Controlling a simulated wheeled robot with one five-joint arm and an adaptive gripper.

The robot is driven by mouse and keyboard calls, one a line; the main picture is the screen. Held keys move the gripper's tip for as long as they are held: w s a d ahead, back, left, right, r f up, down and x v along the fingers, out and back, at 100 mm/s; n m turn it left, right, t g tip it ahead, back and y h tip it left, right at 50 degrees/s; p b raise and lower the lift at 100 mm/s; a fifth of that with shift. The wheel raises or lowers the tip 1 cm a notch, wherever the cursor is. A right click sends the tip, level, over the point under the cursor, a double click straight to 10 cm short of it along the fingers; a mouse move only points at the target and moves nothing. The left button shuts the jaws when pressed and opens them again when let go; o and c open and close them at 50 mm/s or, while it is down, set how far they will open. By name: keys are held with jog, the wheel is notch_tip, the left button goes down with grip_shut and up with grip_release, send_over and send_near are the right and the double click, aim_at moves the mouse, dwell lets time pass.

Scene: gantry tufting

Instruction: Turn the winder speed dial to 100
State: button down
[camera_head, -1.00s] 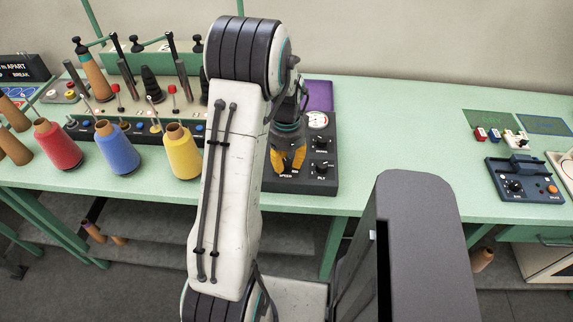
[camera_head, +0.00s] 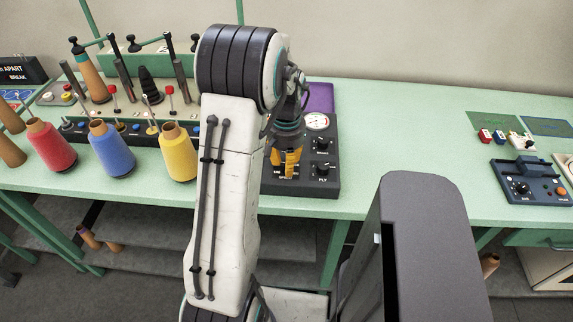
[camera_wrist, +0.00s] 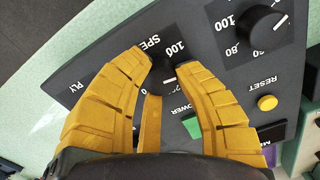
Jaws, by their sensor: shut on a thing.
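The dark control panel (camera_head: 325,188) lies on the green bench, just right of my forearm. My gripper (camera_head: 286,172) is over its left part, with orange fingers pointing down at the panel beside the speed label. In the wrist view, my gripper (camera_wrist: 163,66) is shut on the speed dial (camera_wrist: 161,74), a finger on each side.
Another dial (camera_wrist: 262,26) with a white pointer, a yellow reset button (camera_wrist: 267,103) and a green power button (camera_wrist: 193,127) are close by. A round gauge (camera_head: 317,122) is at the panel's back. Yellow (camera_head: 179,155), blue and red thread cones stand left of my arm.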

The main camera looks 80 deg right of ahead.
jog(key=n, duration=0.3)
jog(key=shift+a+f+n+b, duration=0.1)
jog(key=shift+f+n+b, duration=0.1)
jog(key=shift+n+b, duration=0.15)
jog(key=shift+n, duration=1.75)
jog(key=shift+b, duration=0.3)
jog(key=c, duration=0.9)
grip_release()
jog(key=shift+r, duration=0.15)
notch_tip(320, 180, up, 12)
